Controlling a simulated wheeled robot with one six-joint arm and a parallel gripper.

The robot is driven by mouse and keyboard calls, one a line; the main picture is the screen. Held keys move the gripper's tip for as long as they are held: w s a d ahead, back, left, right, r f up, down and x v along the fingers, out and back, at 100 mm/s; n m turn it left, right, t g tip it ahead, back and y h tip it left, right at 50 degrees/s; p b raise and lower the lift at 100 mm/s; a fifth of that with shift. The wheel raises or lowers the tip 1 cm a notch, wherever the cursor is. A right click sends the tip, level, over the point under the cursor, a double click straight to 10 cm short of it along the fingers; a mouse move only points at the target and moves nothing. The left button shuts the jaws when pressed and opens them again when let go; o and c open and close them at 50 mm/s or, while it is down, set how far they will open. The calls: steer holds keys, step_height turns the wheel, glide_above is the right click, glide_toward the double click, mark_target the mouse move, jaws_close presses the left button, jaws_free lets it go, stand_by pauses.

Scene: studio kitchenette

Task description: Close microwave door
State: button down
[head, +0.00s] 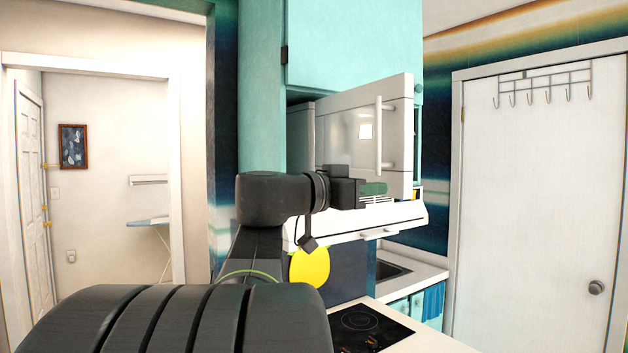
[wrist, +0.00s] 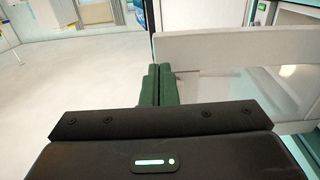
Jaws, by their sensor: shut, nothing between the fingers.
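The microwave (head: 301,135) sits in a teal cabinet recess above the stove in the head view. Its pale door (head: 345,125) has a vertical bar handle (head: 379,135) near the right edge. The door looks swung partly out from the body; how far is hard to tell. My gripper (head: 374,188) has green fingers and is shut and empty, in front of the door's lower right part. In the wrist view the shut fingers (wrist: 158,84) are beside the end of a pale panel (wrist: 235,50), apparently the door. I cannot tell whether they touch it.
A white ledge (head: 350,222) lies below the microwave. Under it are a dark cooktop (head: 358,322), a sink (head: 390,268) and a yellow round item (head: 310,267). A teal cabinet (head: 355,45) hangs above. A white room door (head: 540,200) stands at right. Open floor (wrist: 80,85) shows at left in the wrist view.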

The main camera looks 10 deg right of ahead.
mark_target(400, 187)
steer(key=shift+p+x, duration=0.7)
steer(key=shift+x, duration=1.25)
